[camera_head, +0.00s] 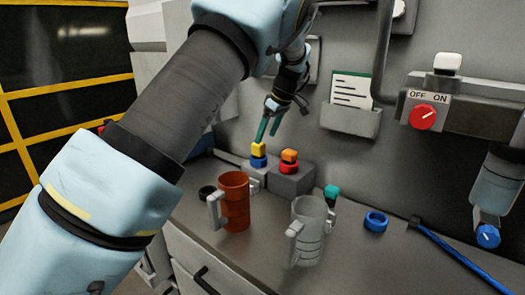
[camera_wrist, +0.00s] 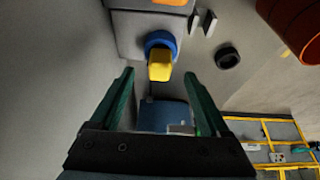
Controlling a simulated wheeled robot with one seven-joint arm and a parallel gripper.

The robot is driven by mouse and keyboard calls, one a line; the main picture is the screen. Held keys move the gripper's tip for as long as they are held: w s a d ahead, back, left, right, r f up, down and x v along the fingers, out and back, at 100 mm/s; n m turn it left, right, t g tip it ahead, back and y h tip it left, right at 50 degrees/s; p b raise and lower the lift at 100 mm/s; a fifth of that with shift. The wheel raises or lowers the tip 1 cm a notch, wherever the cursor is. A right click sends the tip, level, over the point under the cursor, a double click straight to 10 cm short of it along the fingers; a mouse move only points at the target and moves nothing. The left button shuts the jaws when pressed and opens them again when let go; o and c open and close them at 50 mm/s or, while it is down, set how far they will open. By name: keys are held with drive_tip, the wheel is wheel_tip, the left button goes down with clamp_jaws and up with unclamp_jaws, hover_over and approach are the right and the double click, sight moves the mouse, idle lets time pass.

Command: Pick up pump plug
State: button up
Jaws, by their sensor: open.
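No label marks a pump plug, and I cannot tell for sure which part it is. A yellow plug (camera_head: 258,149) sits upright in a blue ring (camera_head: 258,162) on a grey block. An orange plug (camera_head: 289,155) sits in a red ring on the block beside it. My gripper (camera_head: 268,132) is open and empty, pointing down just above the yellow plug. In the wrist view the yellow plug (camera_wrist: 160,70) lies between the lines of my fingertips (camera_wrist: 160,77), slightly beyond them, with the blue ring (camera_wrist: 161,43) behind it. No contact shows.
A brown mug (camera_head: 235,203) and a grey mug (camera_head: 309,232) stand on the counter in front. A teal-topped part (camera_head: 331,192), a loose blue ring (camera_head: 376,221) and a blue cable (camera_head: 455,255) lie to the right. A document holder (camera_head: 350,119) hangs on the wall behind.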

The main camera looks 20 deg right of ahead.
sight(259, 153)
drive_tip(key=shift+w+a+r+p+x, duration=0.15)
drive_tip(key=shift+p+x, duration=0.3)
drive_tip(key=shift+x, duration=0.55)
drive_tip(key=shift+w+a+p+x, duration=0.15)
drive_tip(key=shift+p+x, duration=0.35)
drive_tip(key=shift+x, duration=0.55)
drive_tip(key=shift+w+r+p+x, duration=0.15)
drive_tip(key=shift+p+x, duration=0.3)
drive_tip(key=shift+x, duration=0.55)
drive_tip(key=shift+f, duration=0.1)
drive_tip(key=shift+c, duration=0.2)
clamp_jaws()
